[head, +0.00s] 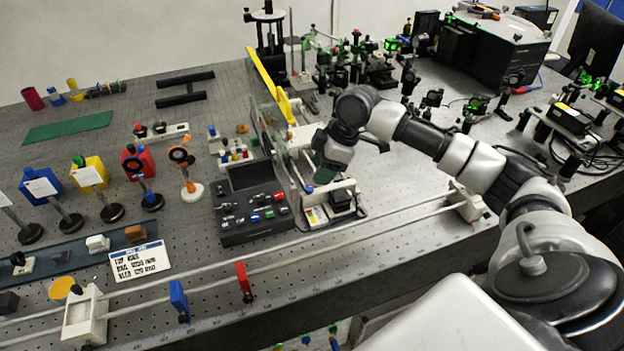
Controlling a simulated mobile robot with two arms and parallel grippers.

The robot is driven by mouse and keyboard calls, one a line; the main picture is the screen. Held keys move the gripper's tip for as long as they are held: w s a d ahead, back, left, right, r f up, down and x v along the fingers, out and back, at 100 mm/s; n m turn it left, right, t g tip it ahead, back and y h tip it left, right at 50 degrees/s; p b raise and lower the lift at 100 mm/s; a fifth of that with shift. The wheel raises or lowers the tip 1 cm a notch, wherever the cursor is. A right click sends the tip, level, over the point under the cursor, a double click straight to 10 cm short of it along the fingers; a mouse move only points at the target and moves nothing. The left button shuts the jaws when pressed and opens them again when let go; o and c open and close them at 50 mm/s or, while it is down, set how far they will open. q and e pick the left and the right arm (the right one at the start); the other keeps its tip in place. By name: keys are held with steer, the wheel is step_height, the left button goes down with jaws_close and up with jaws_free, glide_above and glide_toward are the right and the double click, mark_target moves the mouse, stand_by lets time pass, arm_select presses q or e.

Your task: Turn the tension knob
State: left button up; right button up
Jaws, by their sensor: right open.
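My right arm reaches in from the right, and its gripper (318,182) points down over a white-framed bench unit near the middle. The fingers are small here and partly hidden by the wrist. A small blue round part (309,189) shows right beside the fingertips; I cannot tell whether it is the tension knob or whether they touch. The white-framed unit (349,185) has a small panel with yellow, red and green marks and a dark block at its front. I cannot single out the tension knob with certainty. My left gripper is not in view.
A black control box (253,229) with coloured buttons stands left of the unit. A yellow bar (264,72) stands behind. Optics fill the back right.

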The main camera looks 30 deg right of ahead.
mark_target(310, 188)
steer(key=x, duration=0.5)
steer(key=shift+w+f+p, duration=0.1)
steer(key=shift+w+p, duration=0.1)
steer(key=shift+p, duration=0.1)
steer(key=shift+f, duration=0.2)
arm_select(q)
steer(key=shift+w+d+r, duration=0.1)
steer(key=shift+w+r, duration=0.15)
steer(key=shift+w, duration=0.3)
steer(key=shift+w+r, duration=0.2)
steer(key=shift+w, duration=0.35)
arm_select(e)
steer(key=shift+c, duration=0.8)
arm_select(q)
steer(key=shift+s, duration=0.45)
arm_select(e)
jaws_close()
